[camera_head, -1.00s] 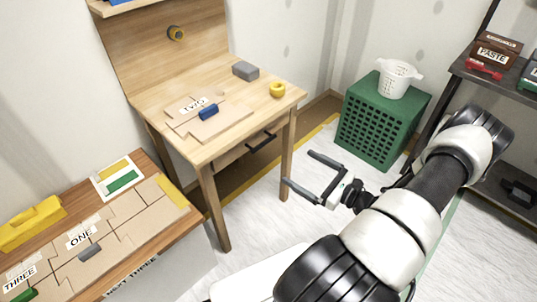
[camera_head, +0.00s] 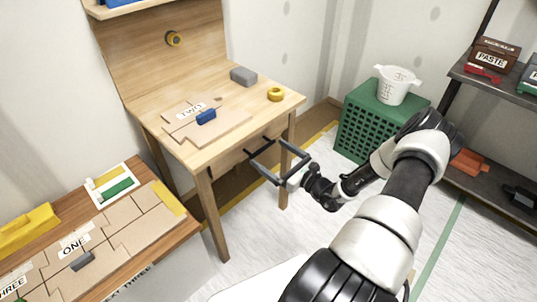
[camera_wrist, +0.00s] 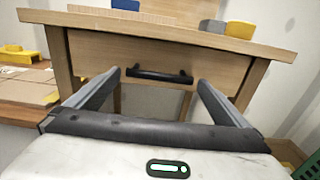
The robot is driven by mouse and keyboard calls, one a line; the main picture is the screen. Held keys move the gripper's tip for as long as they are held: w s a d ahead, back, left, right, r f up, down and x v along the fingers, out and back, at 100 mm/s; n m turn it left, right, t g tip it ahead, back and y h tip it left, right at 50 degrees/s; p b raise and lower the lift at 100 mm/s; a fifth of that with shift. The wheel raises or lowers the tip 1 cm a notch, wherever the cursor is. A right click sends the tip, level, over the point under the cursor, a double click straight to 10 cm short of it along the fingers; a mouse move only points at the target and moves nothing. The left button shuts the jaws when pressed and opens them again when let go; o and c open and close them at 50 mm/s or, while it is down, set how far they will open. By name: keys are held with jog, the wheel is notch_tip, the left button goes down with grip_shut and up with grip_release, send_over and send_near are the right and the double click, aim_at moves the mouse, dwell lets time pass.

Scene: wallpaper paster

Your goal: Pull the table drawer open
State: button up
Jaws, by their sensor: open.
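The wooden table (camera_head: 222,143) stands at the centre left of the head view. Its drawer (camera_wrist: 120,58) is under the tabletop, with a plain wooden front that looks closed. A black bar handle (camera_wrist: 158,76) is on the drawer front in the wrist view. My gripper (camera_head: 271,158) is open, with its two fingers pointing at the drawer front. In the wrist view the handle lies between the fingertips of my gripper (camera_wrist: 158,78), slightly beyond them. I cannot tell whether the fingers touch it. In the head view the fingers largely hide the handle.
A blue block (camera_head: 206,117), yellow tape roll (camera_head: 275,94) and grey block (camera_head: 243,75) lie on the tabletop. A low wooden bench (camera_head: 150,225) is at left. Floor in front is clear.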

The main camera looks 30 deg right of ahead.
jog(key=shift+x, duration=1.05)
jog(key=c, duration=1.2)
jog(key=p+v, duration=0.2)
jog(key=v, duration=1.8)
jog(key=shift+s, duration=0.3)
jog(key=shift+d, duration=0.1)
jog(key=o, duration=1.2)
jog(key=p+v, duration=0.1)
jog(key=v, duration=1.6)
jog(key=shift+s, duration=0.2)
